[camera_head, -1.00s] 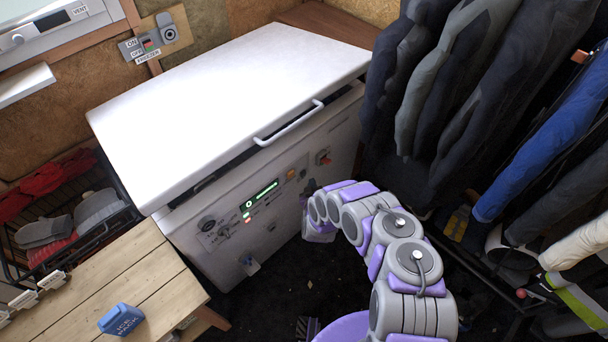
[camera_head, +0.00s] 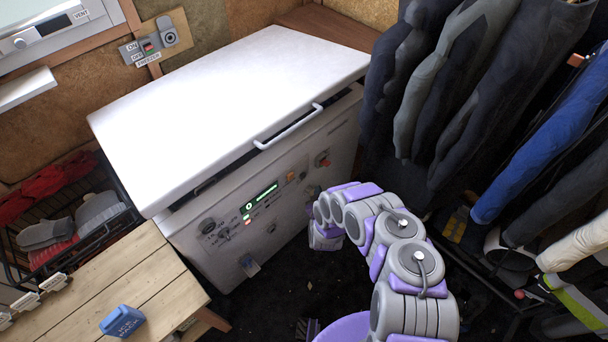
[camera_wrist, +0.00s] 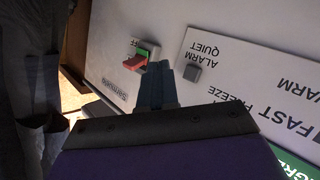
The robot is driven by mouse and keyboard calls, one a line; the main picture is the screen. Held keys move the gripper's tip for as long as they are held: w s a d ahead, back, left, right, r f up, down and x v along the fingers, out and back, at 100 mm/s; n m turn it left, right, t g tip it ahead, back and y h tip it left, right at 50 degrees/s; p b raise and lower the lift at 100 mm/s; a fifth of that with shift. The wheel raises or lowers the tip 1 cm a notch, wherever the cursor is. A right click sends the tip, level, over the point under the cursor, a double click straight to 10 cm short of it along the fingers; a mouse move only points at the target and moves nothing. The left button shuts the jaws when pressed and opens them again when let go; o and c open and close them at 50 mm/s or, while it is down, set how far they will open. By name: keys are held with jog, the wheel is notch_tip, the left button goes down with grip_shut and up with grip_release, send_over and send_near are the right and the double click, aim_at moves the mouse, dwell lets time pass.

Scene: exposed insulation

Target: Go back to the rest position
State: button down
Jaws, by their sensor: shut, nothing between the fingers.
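My gripper (camera_wrist: 158,84) is shut and empty in the wrist view. Its fingertips point at the freezer's control panel (camera_wrist: 230,55), between a red and green switch (camera_wrist: 141,57) and a small grey button (camera_wrist: 192,68). I cannot tell whether the tips touch the panel. In the head view my arm (camera_head: 385,235) reaches from the bottom right and curls down in front of the white chest freezer (camera_head: 235,105). The fingers are hidden there behind my own wrist. The freezer's lid is down at the back, with a dark gap under its front edge.
A wooden bench (camera_head: 75,290) with a blue ice pack (camera_head: 122,321) stands at the lower left. Dark clothes (camera_head: 455,80) hang at the right, near my arm. A wire basket (camera_head: 65,225) stands at the left. Dark floor (camera_head: 280,285) lies open before the freezer.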

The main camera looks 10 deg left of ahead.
jog(key=w+d+r+g+h, duration=0.25)
jog(key=w+d+r, duration=0.35)
jog(key=d+r, duration=0.45)
jog(key=s+d+r+m+g+h, duration=0.1)
jog(key=s+d+r+m+g, duration=0.2)
jog(key=r, duration=0.7)
jog(key=s+d+r+g, duration=0.2)
jog(key=s+d+r, duration=0.25)
jog(key=r, duration=0.45)
jog(key=s+d+r+m+g, duration=0.2)
jog(key=s+r+m+g, duration=0.15)
jog(key=s+r, duration=1.05)
jog(key=s+a+r+g, duration=0.1)
jog(key=s+r+g, duration=0.1)
jog(key=s, duration=1.4)
jog(key=s+a+r+g+y, duration=0.1)
jog(key=s+r+g, duration=0.2)
jog(key=s, duration=1.3)
jog(key=shift+s+r+m, duration=0.2)
jog(key=shift+r+m, duration=0.15)
jog(key=shift+r, duration=0.45)
